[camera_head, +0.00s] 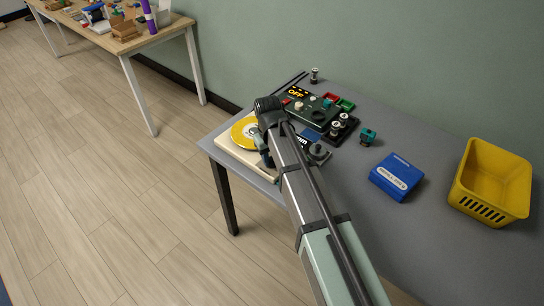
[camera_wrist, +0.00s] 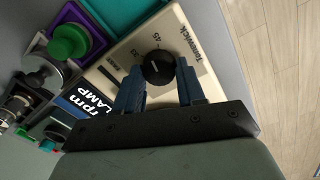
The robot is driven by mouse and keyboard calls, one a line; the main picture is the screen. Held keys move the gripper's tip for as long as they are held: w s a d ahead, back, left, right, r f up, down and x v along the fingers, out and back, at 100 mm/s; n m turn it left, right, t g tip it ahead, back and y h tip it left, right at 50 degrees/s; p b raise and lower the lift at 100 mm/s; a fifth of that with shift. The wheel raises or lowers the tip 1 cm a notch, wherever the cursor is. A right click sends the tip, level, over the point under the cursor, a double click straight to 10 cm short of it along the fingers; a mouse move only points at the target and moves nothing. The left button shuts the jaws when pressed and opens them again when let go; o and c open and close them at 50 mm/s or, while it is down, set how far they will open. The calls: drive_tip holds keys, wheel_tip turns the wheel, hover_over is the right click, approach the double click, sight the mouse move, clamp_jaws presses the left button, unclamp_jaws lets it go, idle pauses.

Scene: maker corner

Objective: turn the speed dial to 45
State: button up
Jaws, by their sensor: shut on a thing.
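The speed dial (camera_wrist: 158,68) is a small round black knob on the cream panel of the record player (camera_wrist: 190,40), in the wrist view. A printed 45 and another number that I cannot read surely stand beside the knob, along with the word Tonewick. A pale mark shows on the knob, but I cannot tell which number it points to. My gripper (camera_wrist: 160,82) is shut on the dial, one blue-grey finger on each side. In the head view the record player (camera_head: 225,149) carries a yellow record (camera_head: 242,134); my arm hides the dial.
A blue rpm lamp display (camera_wrist: 85,107) sits close beside the panel.

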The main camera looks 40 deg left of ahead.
drive_tip(key=shift+m, duration=1.1)
drive_tip(key=o, duration=1.1)
drive_tip(key=shift+c, duration=0.2)
wheel_tip(320, 180, up, 14)
drive_tip(key=shift+s+a, duration=0.25)
drive_tip(key=shift+s, duration=0.05)
drive_tip(key=shift+f, duration=0.1)
